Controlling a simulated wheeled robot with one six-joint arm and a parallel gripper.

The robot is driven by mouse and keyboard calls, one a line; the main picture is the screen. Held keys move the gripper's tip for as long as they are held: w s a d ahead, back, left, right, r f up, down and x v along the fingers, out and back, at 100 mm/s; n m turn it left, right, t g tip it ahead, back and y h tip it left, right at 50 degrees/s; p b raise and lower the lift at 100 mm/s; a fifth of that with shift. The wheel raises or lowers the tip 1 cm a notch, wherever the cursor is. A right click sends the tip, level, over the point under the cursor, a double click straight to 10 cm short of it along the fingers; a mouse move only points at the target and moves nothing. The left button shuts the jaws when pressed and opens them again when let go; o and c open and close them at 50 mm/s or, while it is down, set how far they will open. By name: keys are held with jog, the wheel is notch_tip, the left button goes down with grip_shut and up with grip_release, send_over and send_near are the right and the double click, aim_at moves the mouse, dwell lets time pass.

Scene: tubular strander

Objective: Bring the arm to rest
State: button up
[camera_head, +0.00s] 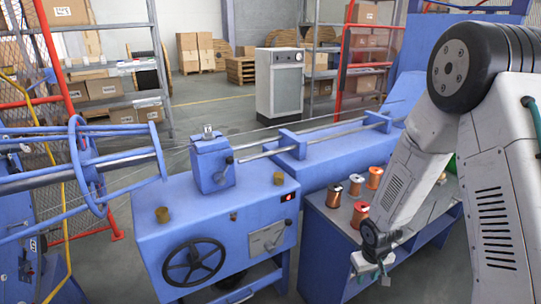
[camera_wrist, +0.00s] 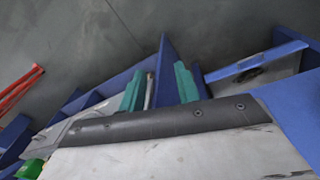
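My arm (camera_head: 490,150) comes in from the right in the head view, bent at a large dark joint, with its forearm hanging down. My gripper (camera_head: 380,277) is low at the front edge of the blue bench, beside the wire spools. In the wrist view my gripper (camera_wrist: 160,85) shows two teal fingers standing apart, with blue structure and grey floor behind the gap. I see nothing held between them. The fingertips are small in the head view.
Several copper wire spools (camera_head: 360,213) stand on the blue bench (camera_head: 325,245) just left of my forearm. A blue machine with a black handwheel (camera_head: 193,262) stands left of it. A grey cabinet (camera_head: 279,84) and shelves are behind. Open floor (camera_head: 215,110) lies at the back.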

jog(key=s+a+r+m, duration=0.1)
jog(key=s+r, duration=1.2)
jog(key=r, duration=0.5)
jog(key=s+a+r+m, duration=0.1)
jog(key=s+r, duration=1.2)
jog(key=r, duration=0.5)
jog(key=shift+s+r+y, duration=0.25)
jog(key=shift+y, duration=0.15)
jog(key=shift+a, duration=0.15)
